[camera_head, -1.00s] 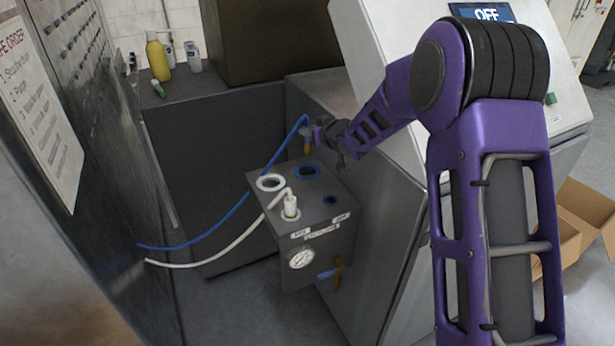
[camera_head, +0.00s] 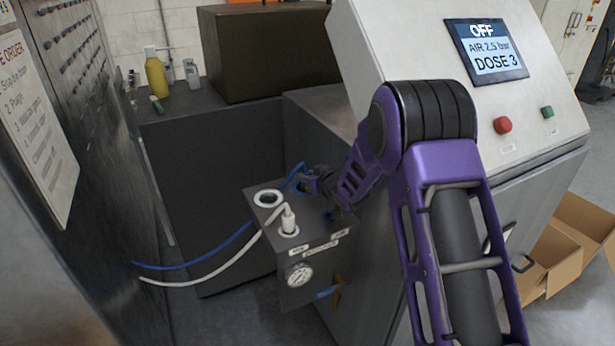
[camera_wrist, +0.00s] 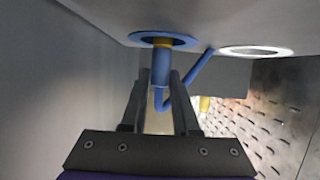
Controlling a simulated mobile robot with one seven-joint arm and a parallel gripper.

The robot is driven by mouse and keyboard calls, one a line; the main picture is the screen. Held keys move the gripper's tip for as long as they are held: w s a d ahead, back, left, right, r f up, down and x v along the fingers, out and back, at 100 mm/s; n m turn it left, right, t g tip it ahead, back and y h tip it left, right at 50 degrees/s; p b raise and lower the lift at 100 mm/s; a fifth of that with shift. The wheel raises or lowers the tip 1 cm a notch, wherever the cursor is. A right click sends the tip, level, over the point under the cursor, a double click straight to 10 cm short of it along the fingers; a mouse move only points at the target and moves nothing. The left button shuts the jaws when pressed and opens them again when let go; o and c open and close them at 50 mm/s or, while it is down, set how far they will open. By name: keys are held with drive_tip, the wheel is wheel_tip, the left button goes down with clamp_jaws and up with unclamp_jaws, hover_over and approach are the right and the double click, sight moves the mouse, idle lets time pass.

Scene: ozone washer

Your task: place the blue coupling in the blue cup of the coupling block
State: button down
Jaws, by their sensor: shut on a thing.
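The blue coupling (camera_wrist: 160,62) is between the fingers of my gripper (camera_wrist: 160,80), which is shut on it, in the wrist view. Its brass-coloured end lines up with the blue-ringed cup (camera_wrist: 181,40) of the coupling block (camera_wrist: 210,24) and appears at its mouth. I cannot tell how deep it sits. In the head view my gripper (camera_head: 305,184) is over the back right of the block (camera_head: 312,262) and hides the blue cup and most of the coupling. A blue hose (camera_head: 234,241) runs from the coupling to the left.
The block's front has a gauge (camera_head: 300,275). The machine cabinet (camera_head: 345,120) stands close on the right, the panel wall (camera_head: 90,170) on the left.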

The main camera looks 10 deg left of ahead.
drive_tip(key=shift+f, duration=0.25)
drive_tip(key=c, duration=0.7)
unclamp_jaws()
drive_tip(key=shift+r, duration=0.1)
drive_tip(key=shift+r, duration=0.15)
drive_tip(key=shift+s+d+r, duration=0.1)
drive_tip(key=shift+r, duration=0.05)
drive_tip(key=v, duration=1.1)
drive_tip(key=shift+s+d+p, duration=0.2)
drive_tip(key=shift+s+p, duration=0.15)
drive_tip(key=shift+p, duration=0.05)
